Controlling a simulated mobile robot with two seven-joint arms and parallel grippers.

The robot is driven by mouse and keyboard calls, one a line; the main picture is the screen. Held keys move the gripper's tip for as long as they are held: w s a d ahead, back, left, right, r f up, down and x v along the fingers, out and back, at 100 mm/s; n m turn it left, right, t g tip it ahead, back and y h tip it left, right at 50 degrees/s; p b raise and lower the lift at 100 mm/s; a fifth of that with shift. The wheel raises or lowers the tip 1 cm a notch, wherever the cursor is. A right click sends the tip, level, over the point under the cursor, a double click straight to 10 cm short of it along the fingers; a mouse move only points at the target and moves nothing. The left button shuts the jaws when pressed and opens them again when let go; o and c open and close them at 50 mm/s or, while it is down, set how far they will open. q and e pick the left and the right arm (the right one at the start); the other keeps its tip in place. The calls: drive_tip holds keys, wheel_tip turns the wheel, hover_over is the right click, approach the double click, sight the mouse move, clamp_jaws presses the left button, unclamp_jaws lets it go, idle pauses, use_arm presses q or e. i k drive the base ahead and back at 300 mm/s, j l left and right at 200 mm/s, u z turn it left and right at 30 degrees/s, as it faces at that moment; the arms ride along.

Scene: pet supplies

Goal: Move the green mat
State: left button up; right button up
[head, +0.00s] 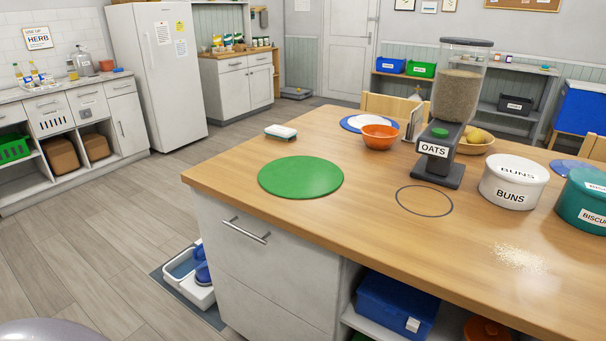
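The green mat (301,177) is a flat round disc. It lies on the wooden counter top (260,221) near its left corner, with nothing on it. Neither of my grippers shows in the head view. A rounded grey shape at the bottom left edge is too cut off to identify.
An oats dispenser (460,95), a white buns tin (514,184) and a teal biscuit tin (583,202) stand to the right. An orange bowl (380,137) and a small white-topped block (281,132) sit behind the mat. A dark ring outline (424,201) marks bare wood. Crumbs (519,258) lie front right.

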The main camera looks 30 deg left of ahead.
sight(294, 177)
drive_tip(key=j+z, duration=0.2)
drive_tip(key=j, duration=0.35)
drive_tip(key=j+z, duration=0.15)
drive_tip(key=j, duration=0.4)
drive_tip(key=j+z, duration=0.2)
drive_tip(key=j, duration=0.3)
drive_tip(key=k+j+z, duration=0.15)
drive_tip(key=j, duration=0.4)
drive_tip(key=j+z, duration=0.2)
drive_tip(key=j, duration=0.3)
drive_tip(key=k+j+z, duration=0.15)
drive_tip(key=j, duration=0.35)
drive_tip(key=k, duration=0.05)
